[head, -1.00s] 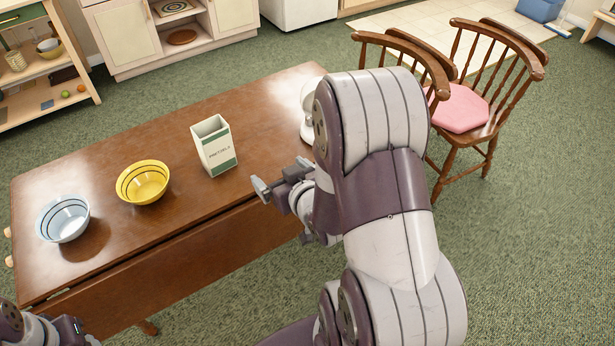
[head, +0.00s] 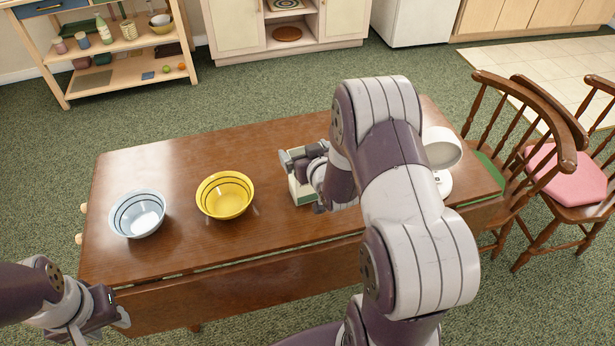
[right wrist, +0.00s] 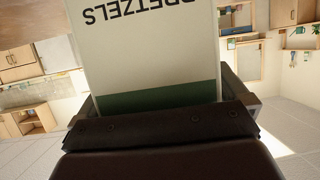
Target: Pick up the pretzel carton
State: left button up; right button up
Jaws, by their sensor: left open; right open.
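The pretzel carton (head: 301,192), white with a green band, stands upright on the brown table (head: 265,150), largely hidden behind my right gripper in the head view. My right gripper (head: 305,180) is open at the carton, with its jaws to either side of it as far as I can see. In the right wrist view the carton (right wrist: 150,50) fills the middle, its lettering upside down and its green band close to the gripper's palm. My left gripper (head: 118,308) is open and empty, off the table's front left corner.
A yellow bowl (head: 224,195) stands left of the carton, and a pale blue bowl (head: 138,214) farther left. A white appliance (head: 441,150) is partly hidden behind my right arm. Wooden chairs (head: 540,150) stand at the right. Table surface behind the bowls is clear.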

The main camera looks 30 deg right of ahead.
jog(key=shift+s+r, duration=0.1)
jog(key=shift+r, duration=0.05)
jog(key=c, duration=1.1)
